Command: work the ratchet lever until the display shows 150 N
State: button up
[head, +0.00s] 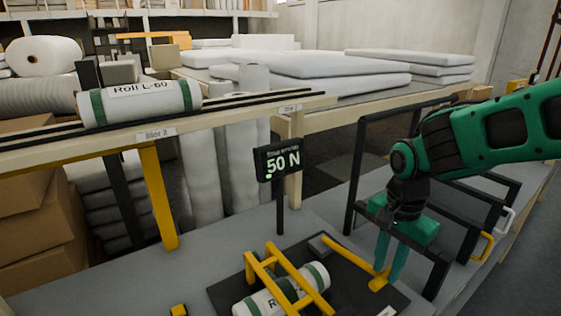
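The display (279,163) stands on a dark post and reads 50 N, with a small green light. The yellow ratchet lever (347,254) slants down to the right over a dark base plate and ends in a short crosspiece. My gripper (388,272) points down at the lever's end. Its two teal fingers are apart, with their tips by the crosspiece. I cannot tell whether they touch it. A white roll with green bands (318,275) lies on the plate under a yellow frame (262,270).
Black bar frames (357,150) and yellow and white handles stand right of and behind my gripper. A small yellow block (179,310) is at the front edge. The grey bench left of the plate is mostly clear.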

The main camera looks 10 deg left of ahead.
notch_tip(320, 180, up, 10)
jog(key=w+a, duration=0.2)
jog(key=shift+w, duration=0.15)
dwell(0.9)
jog(key=shift+a+f, duration=0.1)
jog(key=shift+f, duration=0.1)
dwell(0.3)
jog(key=shift+s+d+f, duration=0.4)
jog(key=shift+f, duration=1.2)
jog(key=shift+s+d+f, duration=0.35)
jog(key=shift+f, duration=1.2)
jog(key=shift+s+d+f, duration=0.4)
jog(key=shift+f, duration=1.2)
notch_tip(320, 180, up, 10)
jog(key=w+a, duration=0.2)
jog(key=shift+w+a+f, duration=0.15)
